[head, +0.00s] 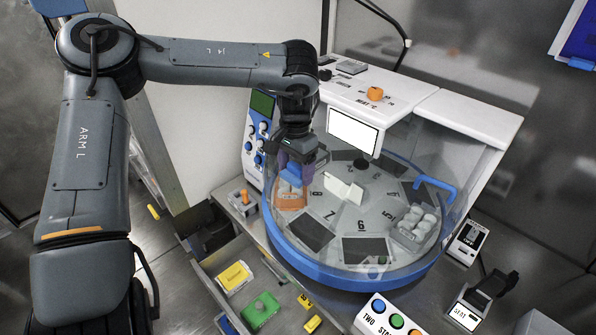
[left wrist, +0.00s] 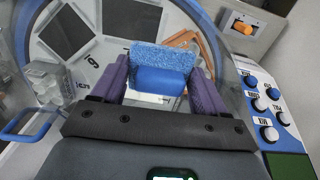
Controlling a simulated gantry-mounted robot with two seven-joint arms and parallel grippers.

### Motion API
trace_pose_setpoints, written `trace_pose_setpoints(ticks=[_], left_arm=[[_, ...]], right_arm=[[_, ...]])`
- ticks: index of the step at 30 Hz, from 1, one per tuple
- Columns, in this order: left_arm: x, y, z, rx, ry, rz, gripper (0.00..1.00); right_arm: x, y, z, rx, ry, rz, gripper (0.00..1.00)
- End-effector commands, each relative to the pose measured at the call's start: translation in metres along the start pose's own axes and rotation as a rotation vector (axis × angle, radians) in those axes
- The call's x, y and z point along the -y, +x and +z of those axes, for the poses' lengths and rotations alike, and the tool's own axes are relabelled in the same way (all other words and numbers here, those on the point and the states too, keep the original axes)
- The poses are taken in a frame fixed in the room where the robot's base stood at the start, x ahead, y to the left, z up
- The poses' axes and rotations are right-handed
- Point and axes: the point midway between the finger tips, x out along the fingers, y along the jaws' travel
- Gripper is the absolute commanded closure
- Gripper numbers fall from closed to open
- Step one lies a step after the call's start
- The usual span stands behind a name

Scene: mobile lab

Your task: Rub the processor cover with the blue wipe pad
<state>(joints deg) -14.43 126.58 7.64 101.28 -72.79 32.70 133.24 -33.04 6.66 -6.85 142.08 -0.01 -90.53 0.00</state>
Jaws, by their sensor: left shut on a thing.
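The processor (head: 352,276) is a round machine with a blue rim, a clear cover (head: 400,258) and a numbered carousel inside. My left gripper (head: 291,172) points down at its left side, with purple fingers. It is shut on the blue wipe pad (head: 291,179). In the left wrist view the pad (left wrist: 163,60) has a rough light-blue face and a smooth darker-blue grip between the fingers (left wrist: 160,82). The pad is over the left part of the cover, near an orange frame; I cannot tell whether it touches. My right gripper is not in view.
A control panel with blue knobs (head: 258,140) stands close left of the gripper. A blue handle (head: 436,186) is on the cover's right. An open drawer (head: 205,268) with yellow and green packs lies front left. A button box (head: 388,316) and a small device (head: 470,240) stand in front and right.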

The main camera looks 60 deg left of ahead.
Motion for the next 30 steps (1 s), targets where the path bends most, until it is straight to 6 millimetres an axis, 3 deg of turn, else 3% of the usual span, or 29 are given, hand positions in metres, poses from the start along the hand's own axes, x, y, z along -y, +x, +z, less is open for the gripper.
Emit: trace_pose_setpoints(ticks=[3, 12, 30], left_arm=[[0.002, -0.015, 0.001, -0.001, -0.005, 0.001, 0.55], [0.007, -0.036, 0.004, -0.001, -0.014, 0.001, 0.55], [0.017, -0.031, 0.007, 0.001, -0.045, 0.002, 0.55]], right_arm=[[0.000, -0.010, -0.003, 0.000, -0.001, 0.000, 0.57], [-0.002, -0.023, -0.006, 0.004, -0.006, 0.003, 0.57], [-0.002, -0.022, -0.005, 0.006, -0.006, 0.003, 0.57]])
